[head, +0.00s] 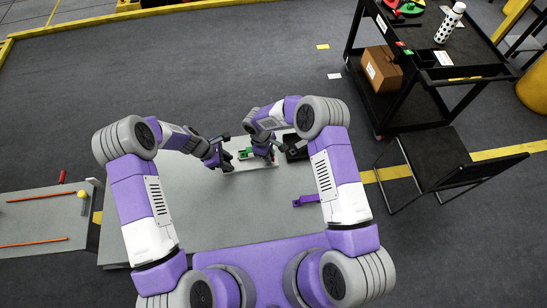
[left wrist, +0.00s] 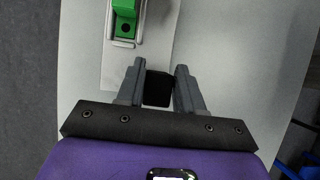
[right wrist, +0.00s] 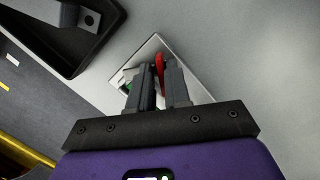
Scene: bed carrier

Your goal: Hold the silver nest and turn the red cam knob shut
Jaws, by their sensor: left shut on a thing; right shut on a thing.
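The silver nest (left wrist: 109,28) holds a green piece (left wrist: 125,10) and sits on a pale plate (left wrist: 150,45), on the grey table. My left gripper (head: 219,160) is shut on a black block (left wrist: 158,88) at the near edge of the plate in the left wrist view. The red cam knob (right wrist: 160,64) shows between the fingertips of my right gripper (right wrist: 160,82), which is shut on it. In the head view my right gripper (head: 265,153) is over the plate, beside the green piece (head: 245,154). The fingers hide part of the knob and its angle is unclear.
A black tray (head: 296,154) stands right of the plate, close to my right gripper. A purple part (head: 306,201) lies on the grey table (head: 225,215). The table's middle is clear. A black cart (head: 400,95) and a chair (head: 435,165) stand at right.

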